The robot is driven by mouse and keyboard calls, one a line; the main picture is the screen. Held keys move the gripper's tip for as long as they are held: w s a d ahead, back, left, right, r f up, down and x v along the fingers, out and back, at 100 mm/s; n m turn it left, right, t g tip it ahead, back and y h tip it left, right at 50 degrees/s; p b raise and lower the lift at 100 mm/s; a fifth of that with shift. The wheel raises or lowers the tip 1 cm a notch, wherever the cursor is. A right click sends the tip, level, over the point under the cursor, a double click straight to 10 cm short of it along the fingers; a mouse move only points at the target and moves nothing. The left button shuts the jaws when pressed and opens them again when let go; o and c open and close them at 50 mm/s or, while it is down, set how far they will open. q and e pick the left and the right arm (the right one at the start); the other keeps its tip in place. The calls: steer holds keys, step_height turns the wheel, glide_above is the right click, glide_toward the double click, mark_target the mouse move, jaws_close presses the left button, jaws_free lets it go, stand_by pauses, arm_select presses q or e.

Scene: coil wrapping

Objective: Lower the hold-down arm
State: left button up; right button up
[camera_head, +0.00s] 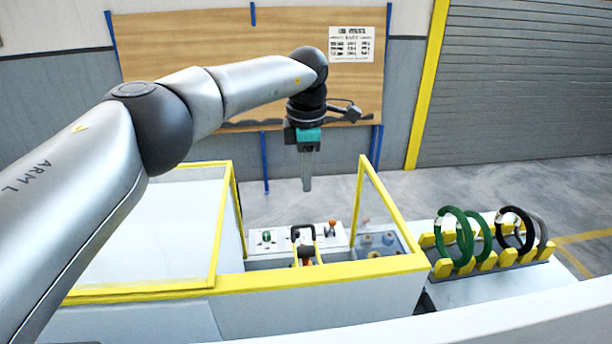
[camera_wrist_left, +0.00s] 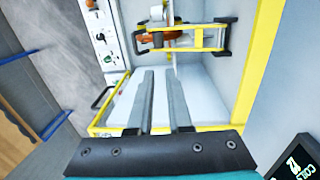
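The hold-down arm, which I take to be the yellow frame with a black handle (camera_head: 303,229), stands inside the wrapping machine (camera_head: 330,272) in the head view. In the left wrist view the same yellow frame (camera_wrist_left: 200,48) lies near the top, beyond my fingertips, with orange and white parts beside it. My left gripper (camera_head: 307,187) points down above and behind the machine, apart from the arm. In the left wrist view its two fingers (camera_wrist_left: 160,73) are parted with nothing between them. My right gripper is not in view.
A white panel with knobs (camera_head: 275,238) sits behind the hold-down arm. Yellow-edged guards (camera_head: 222,230) flank the opening. Green and black coils (camera_head: 457,235) stand on a rack at the right. A wooden board (camera_head: 200,60) is behind.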

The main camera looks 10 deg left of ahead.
arm_select(q)
steer(key=o, duration=0.4)
steer(key=shift+s+f, duration=0.1)
steer(key=shift+f, duration=0.05)
steer(key=shift+c, duration=0.2)
step_height(320, 180, up, 15)
steer(key=shift+s+d, duration=0.15)
steer(key=shift+s, duration=0.3)
